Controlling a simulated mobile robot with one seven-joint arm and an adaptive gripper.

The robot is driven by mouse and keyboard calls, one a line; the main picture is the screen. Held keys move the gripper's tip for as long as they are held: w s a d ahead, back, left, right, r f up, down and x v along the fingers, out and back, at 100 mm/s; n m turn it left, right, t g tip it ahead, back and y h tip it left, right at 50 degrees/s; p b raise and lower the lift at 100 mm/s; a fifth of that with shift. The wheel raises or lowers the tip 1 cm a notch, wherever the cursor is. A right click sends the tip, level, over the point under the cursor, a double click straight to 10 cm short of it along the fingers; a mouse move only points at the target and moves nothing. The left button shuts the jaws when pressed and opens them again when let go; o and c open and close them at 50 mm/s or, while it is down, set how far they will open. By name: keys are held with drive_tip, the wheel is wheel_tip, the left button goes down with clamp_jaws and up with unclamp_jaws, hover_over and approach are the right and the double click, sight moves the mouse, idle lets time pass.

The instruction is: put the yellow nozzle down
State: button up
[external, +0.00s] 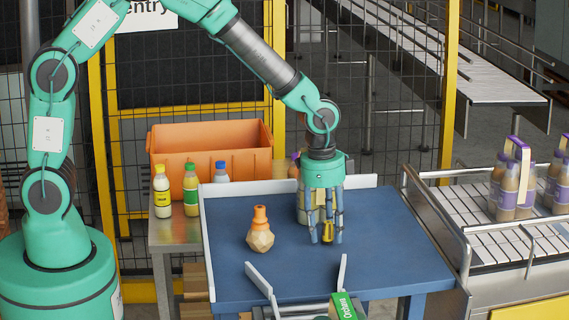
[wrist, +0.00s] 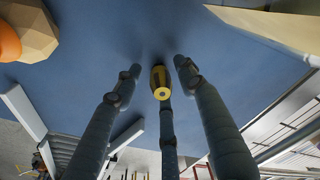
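The yellow nozzle (external: 327,232) is at the right-hand part of the blue table (external: 375,225), low between the fingertips of my gripper (external: 327,238). In the wrist view the nozzle (wrist: 159,80) shows a dark band and a round yellow end facing the camera. My gripper (wrist: 158,80) has its three fingers spread around it, with visible gaps between the nozzle and the left and right fingertips. The nozzle seems to rest on the blue surface, though its underside is hidden.
A faceted tan bottle with an orange top (external: 260,232) stands left of my gripper. A pale container (external: 304,205) stands close behind the fingers. Grey guide rails (external: 262,280) and a green carton (external: 344,306) are at the front. Several bottles and an orange crate (external: 215,140) stand behind.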

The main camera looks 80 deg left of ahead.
drive_tip(key=shift+r, duration=0.1)
wheel_tip(320, 180, up, 12)
drive_tip(key=s, duration=0.1)
drive_tip(key=shift+a, duration=0.2)
idle(0.6)
drive_tip(key=shift+r, duration=0.1)
idle(0.4)
drive_tip(key=s+d+r+n+t, duration=0.1)
drive_tip(key=s+r+n+t, duration=0.1)
drive_tip(key=s+r, duration=1.15)
drive_tip(key=s+r+n+t, duration=0.2)
drive_tip(key=s+r, duration=0.1)
drive_tip(key=s, duration=1.8)
drive_tip(key=shift+d+t, duration=0.3)
